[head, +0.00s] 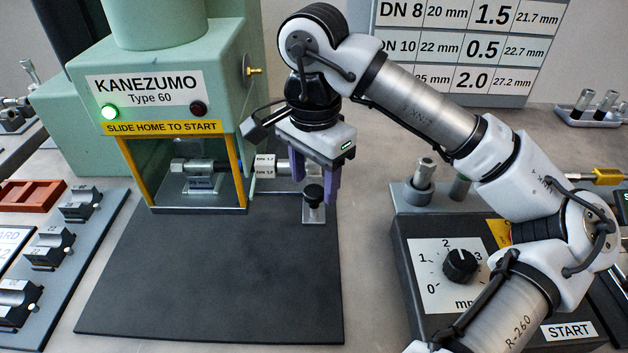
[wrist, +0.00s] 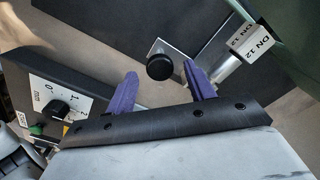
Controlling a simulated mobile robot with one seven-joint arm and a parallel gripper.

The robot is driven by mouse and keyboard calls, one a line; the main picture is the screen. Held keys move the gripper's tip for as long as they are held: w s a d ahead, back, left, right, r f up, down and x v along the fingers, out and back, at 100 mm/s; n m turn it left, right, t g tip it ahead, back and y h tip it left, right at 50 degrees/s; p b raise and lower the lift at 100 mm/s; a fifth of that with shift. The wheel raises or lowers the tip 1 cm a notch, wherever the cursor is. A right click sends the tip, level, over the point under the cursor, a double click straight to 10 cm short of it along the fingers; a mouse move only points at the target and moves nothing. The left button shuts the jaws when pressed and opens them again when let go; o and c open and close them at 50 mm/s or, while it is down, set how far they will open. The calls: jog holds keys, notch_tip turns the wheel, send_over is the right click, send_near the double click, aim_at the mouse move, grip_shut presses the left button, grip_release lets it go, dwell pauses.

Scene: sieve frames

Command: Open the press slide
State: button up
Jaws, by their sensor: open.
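The green press (head: 150,75) stands at the left, its sign reading "SLIDE HOME TO START". Its slide (head: 203,184) sits inside the yellow-edged opening, at the front of which is a dark tray edge. A metal bracket (head: 313,212) with a black knob (head: 313,192) stands just right of the opening; the knob also shows in the wrist view (wrist: 159,66). My gripper (head: 316,194) is open above the bracket, its purple fingers pointing down. In the wrist view my gripper (wrist: 160,72) has the knob between its fingertips, with gaps showing on both sides. Fingertip depth relative to the knob is unclear.
A metal piece with a "DN 12" tag (head: 265,165) lies through the press side, close left of my gripper. A dark mat (head: 210,280) in front is clear. A dial box (head: 425,260) stands right; holders (head: 50,245) and a red tray (head: 30,196) are left.

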jog(key=shift+f, duration=0.75)
grip_shut()
